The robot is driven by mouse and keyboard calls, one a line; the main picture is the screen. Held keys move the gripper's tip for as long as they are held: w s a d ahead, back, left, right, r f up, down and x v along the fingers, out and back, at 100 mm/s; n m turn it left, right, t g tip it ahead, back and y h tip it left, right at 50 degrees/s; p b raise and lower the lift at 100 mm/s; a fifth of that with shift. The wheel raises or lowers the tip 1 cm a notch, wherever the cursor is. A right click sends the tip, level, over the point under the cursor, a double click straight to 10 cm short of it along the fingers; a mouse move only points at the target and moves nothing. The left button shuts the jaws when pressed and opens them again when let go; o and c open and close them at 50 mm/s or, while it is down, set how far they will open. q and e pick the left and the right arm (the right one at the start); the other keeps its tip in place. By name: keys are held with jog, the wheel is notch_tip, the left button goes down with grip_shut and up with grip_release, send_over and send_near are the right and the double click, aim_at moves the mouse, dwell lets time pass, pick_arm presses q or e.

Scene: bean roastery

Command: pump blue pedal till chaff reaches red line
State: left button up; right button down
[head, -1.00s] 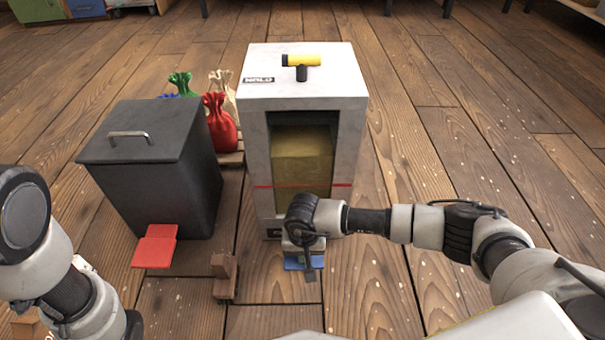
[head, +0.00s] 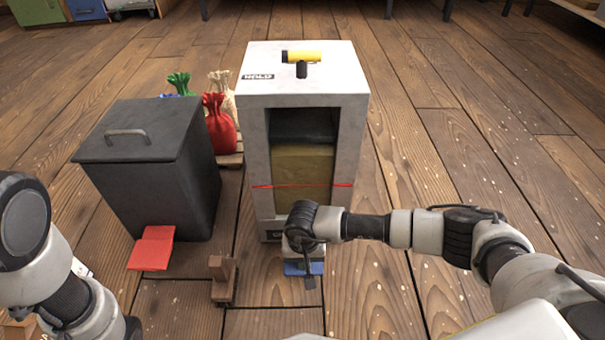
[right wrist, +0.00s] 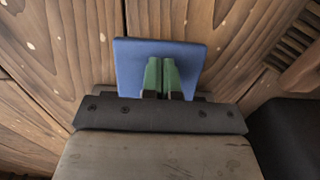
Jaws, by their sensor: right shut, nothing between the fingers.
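The blue pedal (head: 304,268) sticks out at the front foot of the pale cabinet (head: 302,75). In the right wrist view the pedal (right wrist: 190,56) lies under my right gripper (right wrist: 163,72), whose green fingers are shut and empty. They are on or just above the pedal; I cannot tell if they press it. In the head view the right gripper (head: 309,281) is partly hidden by its wrist. Yellowish chaff (head: 303,165) shows in the cabinet window, its top above the red line (head: 330,186). My left gripper is out of view; only its arm shows.
A dark bin (head: 150,165) with a red pedal (head: 152,248) stands to the left. A small brown wooden piece (head: 223,278) is on the floor between the pedals. Tied sacks (head: 218,122) stand behind. A yellow-black tool (head: 302,60) is on the cabinet. Floor at right is clear.

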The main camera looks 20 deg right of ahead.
jog(key=shift+s, duration=0.1)
notch_tip(320, 180, up, 9)
jog(key=p, duration=0.7)
dwell(0.5)
